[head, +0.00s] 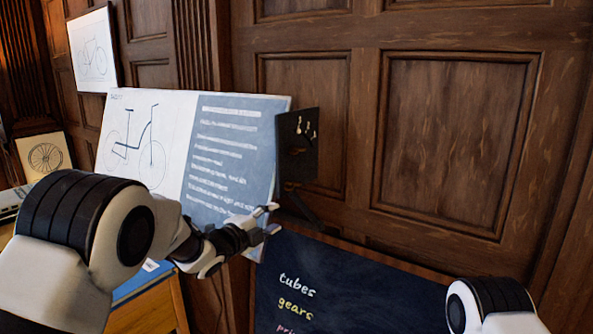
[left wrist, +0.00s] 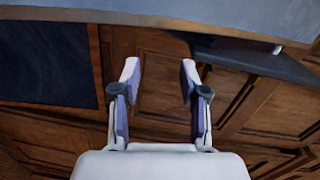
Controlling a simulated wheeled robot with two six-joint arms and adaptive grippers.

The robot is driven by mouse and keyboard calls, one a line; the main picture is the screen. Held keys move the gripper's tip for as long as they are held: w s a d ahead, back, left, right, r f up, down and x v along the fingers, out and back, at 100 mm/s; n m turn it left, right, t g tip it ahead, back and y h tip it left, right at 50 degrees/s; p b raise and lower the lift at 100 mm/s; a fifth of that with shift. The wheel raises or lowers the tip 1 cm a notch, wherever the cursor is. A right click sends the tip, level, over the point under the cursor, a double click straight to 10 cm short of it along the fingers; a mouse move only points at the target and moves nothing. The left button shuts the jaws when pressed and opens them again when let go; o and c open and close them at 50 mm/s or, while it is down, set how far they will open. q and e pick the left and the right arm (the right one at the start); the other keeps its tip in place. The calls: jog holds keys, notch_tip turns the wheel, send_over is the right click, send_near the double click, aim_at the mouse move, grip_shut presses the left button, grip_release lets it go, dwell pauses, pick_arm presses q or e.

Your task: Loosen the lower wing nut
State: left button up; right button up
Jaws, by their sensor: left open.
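My left gripper (head: 270,219) is open and empty, in front of the lower right corner of the drafting board (head: 236,104). In the left wrist view its two fingers (left wrist: 160,75) are apart with nothing between them. I cannot make out a wing nut for certain. Small pale metal pieces (head: 306,128) show on a dark upright plate (head: 297,160) right of the board, above and beyond the gripper. A dim fitting (head: 291,187) sits low on that plate, too dark to identify. My right gripper is out of view; only part of that arm shows.
A chalkboard (head: 345,295) with the words "tubes" and "gears" stands below and right of my left gripper. A bicycle drawing (head: 92,52) hangs at the upper left, and a wheel picture (head: 44,156) stands below it. Wood panelling (head: 455,140) closes off the back.

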pick_arm(q)
jog(key=m+h, duration=0.1)
jog(key=m, duration=0.1)
send_near(294, 184)
jog(key=d+r, duration=0.1)
jog(key=p+x, duration=0.1)
jog(key=x, duration=0.2)
jog(key=f+p+x, duration=0.1)
jog(key=p+x, duration=0.1)
jog(key=x, duration=0.1)
jog(key=a+p+x, duration=0.1)
jog(key=p+x, duration=0.1)
jog(key=x, duration=0.1)
jog(key=shift+w+d+f, duration=0.15)
jog(key=shift+w+f, duration=0.2)
jog(key=shift+w, duration=0.1)
jog(key=shift+s+d+r, duration=0.1)
jog(key=shift+s+r, duration=0.05)
jog(key=shift+r, duration=0.05)
jog(key=shift+s+r, duration=0.25)
jog(key=shift+s, duration=0.2)
jog(key=shift+w+f, duration=0.45)
jog(key=shift+w, duration=0.05)
grip_shut()
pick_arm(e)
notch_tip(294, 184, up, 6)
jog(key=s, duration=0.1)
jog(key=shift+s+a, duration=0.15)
